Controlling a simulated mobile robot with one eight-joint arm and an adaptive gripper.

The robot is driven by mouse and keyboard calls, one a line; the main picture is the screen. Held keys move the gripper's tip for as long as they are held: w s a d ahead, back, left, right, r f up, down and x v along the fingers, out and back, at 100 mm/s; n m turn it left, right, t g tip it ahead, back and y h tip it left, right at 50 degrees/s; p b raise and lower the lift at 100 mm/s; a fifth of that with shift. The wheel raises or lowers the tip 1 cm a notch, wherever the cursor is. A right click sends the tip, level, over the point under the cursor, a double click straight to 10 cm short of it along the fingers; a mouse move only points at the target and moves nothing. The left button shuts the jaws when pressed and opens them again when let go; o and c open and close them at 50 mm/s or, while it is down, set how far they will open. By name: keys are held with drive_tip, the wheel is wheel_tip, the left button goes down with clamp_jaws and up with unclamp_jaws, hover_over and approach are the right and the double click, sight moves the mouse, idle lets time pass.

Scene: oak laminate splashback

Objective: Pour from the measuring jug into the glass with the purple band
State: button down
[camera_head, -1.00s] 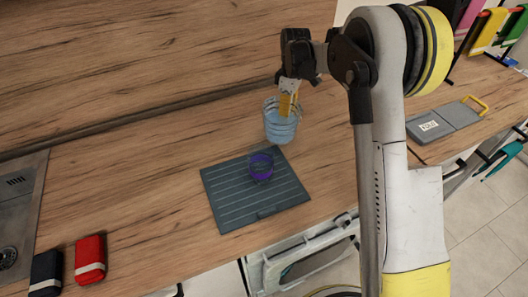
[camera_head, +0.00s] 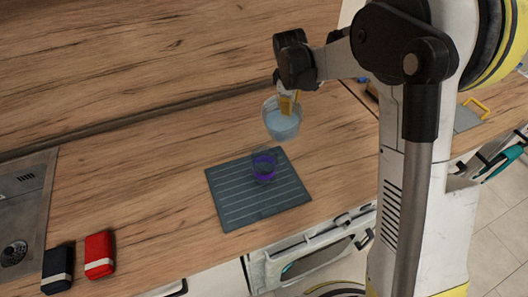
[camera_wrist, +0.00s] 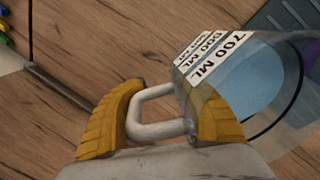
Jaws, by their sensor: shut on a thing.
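The measuring jug (camera_head: 283,128) is clear with pale blue liquid in it. It is tilted a little in the head view, its mouth towards the camera, behind the glass and apart from it. My gripper (camera_head: 288,102) is shut on the jug's handle. The wrist view shows the yellow fingers (camera_wrist: 165,118) either side of the handle, and the jug wall (camera_wrist: 235,65) with its 700 ML label. The glass with the purple band (camera_head: 264,169) stands upright on a dark grey ribbed mat (camera_head: 235,203). A purple patch (camera_wrist: 312,52) at the wrist view's right edge seems to be the glass.
A red case (camera_head: 99,255) and a dark case (camera_head: 58,269) lie at the counter's front left, by the sink (camera_head: 25,205). A grey board with a yellow handle (camera_head: 474,108) lies at the right, partly behind my arm. The counter left of the mat is clear.

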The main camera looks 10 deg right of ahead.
drive_tip(key=shift+s+a+r+t+h+p, duration=0.15)
drive_tip(key=shift+s+r+t+h+p, duration=0.15)
drive_tip(key=shift+r, duration=0.25)
drive_tip(key=shift+s+a+r+t+h+p, duration=0.1)
drive_tip(key=shift+s+r+t, duration=0.1)
drive_tip(key=shift+r+t, duration=0.35)
drive_tip(key=shift+s+a+r+t+h+p, duration=0.15)
drive_tip(key=shift+s+r+t+h, duration=0.1)
drive_tip(key=shift+r, duration=0.35)
drive_tip(key=shift+r, duration=0.1)
drive_tip(key=shift+s+r, duration=0.1)
drive_tip(key=shift+r, duration=0.05)
drive_tip(key=shift+s+a+r+t, duration=0.2)
drive_tip(key=shift+s+r+t, duration=0.1)
drive_tip(key=shift+r+t, duration=0.15)
drive_tip(key=shift+s+a+r+t+h+p, duration=0.15)
drive_tip(key=shift+r+t+h+p, duration=0.15)
drive_tip(key=shift+r, duration=0.3)
drive_tip(key=shift+s+a+r+t+h+p, duration=0.15)
drive_tip(key=shift+r+t+h+p, duration=0.15)
drive_tip(key=shift+r, duration=0.3)
idle(4.4)
